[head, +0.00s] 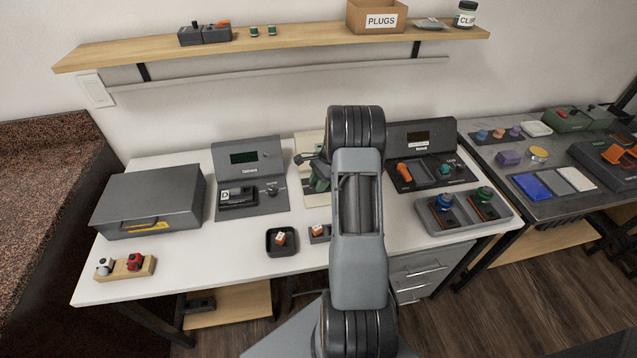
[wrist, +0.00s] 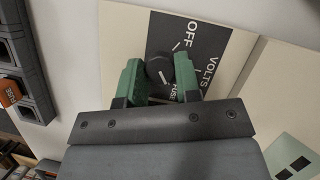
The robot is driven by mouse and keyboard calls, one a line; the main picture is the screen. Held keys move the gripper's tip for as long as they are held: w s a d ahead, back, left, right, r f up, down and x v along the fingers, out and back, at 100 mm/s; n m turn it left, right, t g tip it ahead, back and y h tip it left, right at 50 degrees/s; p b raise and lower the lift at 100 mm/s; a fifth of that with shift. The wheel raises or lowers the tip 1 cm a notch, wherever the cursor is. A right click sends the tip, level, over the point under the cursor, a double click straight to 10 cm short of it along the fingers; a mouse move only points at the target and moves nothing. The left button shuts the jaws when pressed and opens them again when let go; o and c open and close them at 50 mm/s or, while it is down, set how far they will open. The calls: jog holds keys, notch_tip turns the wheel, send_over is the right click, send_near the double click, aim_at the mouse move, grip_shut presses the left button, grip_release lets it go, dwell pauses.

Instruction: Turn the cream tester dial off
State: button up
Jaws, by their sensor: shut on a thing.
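The cream tester (head: 309,141) stands at the back middle of the white table, mostly hidden behind my arm in the head view. In the wrist view its cream face (wrist: 121,22) carries a dark panel (wrist: 215,42) with OFF, VOLTS and a partly covered FUSE label. The black round dial (wrist: 159,68) has a white pointer line, which appears to point away from OFF, towards the lower label. My gripper (wrist: 160,75) has its green fingers shut on either side of the dial. In the head view the green fingers (head: 319,178) show only partly, left of my arm.
Left of the tester is a dark grey tester (head: 245,157); right is another dark tester (head: 430,155). A small black tray (head: 269,248) lies in front. A grey toolbox (head: 150,200) and a grey tray (head: 430,225) flank the table. A shelf (head: 300,38) hangs above.

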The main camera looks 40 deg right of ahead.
jog(key=n+g, duration=0.1)
jog(key=n, duration=0.2)
jog(key=n+g, duration=0.1)
jog(key=n, duration=0.2)
jog(key=shift+w+h, duration=0.2)
jog(key=shift+h, duration=0.1)
jog(key=n+g, duration=0.1)
jog(key=n, duration=0.2)
jog(key=n+g+h, duration=0.1)
jog(key=n, duration=0.1)
jog(key=shift+a+n, duration=0.1)
jog(key=shift+n, duration=0.3)
jog(key=n+h, duration=0.1)
jog(key=n, duration=0.1)
jog(key=n+g+h, duration=0.1)
jog(key=n, duration=0.2)
jog(key=shift+w+a, duration=0.1)
jog(key=n+h, duration=0.2)
jog(key=n, duration=0.4)
jog(key=shift+a, duration=0.1)
jog(key=shift+h, duration=0.3)
jog(key=o, duration=0.9)
jog(key=v, duration=1.3)
jog(key=shift+r, duration=0.5)
